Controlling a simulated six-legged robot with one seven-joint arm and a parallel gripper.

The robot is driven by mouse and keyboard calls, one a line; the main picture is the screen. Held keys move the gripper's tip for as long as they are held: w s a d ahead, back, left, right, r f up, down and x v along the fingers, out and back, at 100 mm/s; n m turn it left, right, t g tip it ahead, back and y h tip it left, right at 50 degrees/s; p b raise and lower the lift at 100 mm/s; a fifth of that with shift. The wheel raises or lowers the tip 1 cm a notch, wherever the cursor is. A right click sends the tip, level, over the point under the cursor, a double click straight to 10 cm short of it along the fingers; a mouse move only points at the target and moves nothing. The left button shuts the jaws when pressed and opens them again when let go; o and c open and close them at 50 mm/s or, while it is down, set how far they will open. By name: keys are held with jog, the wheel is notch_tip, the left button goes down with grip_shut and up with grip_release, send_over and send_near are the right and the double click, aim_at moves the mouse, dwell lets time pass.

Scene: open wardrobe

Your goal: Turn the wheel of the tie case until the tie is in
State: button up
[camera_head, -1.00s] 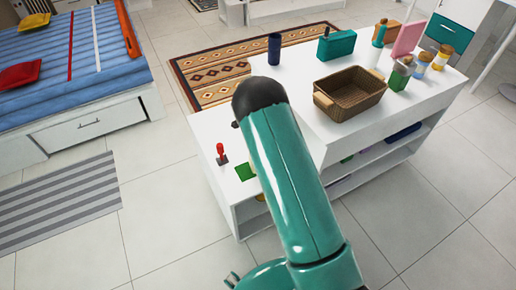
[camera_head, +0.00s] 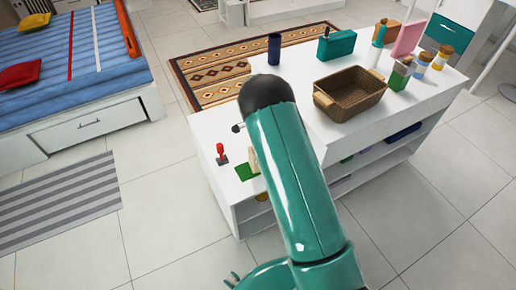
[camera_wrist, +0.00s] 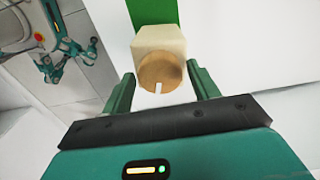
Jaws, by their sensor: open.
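The tie case is a small cream block (camera_wrist: 158,40) in the wrist view, with a round wooden wheel (camera_wrist: 160,73) on its near face. The wheel has a white mark at its lower edge. A green strip (camera_wrist: 153,12) shows behind the block; I cannot tell if it is the tie. My gripper (camera_wrist: 164,76) is open, with one finger on each side of the wheel and gaps showing. In the head view a sliver of the cream block (camera_head: 253,160) shows beside a green patch (camera_head: 246,172); my arm hides the rest and the gripper.
A red-handled lever (camera_head: 221,153) stands on the white unit left of the green patch. A wicker basket (camera_head: 350,107), a teal box (camera_head: 337,45), a dark blue cup (camera_head: 274,48) and several jars stand on the higher top.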

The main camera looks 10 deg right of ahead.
jog(key=n, duration=1.1)
jog(key=shift+n, duration=0.4)
jog(key=c, duration=0.7)
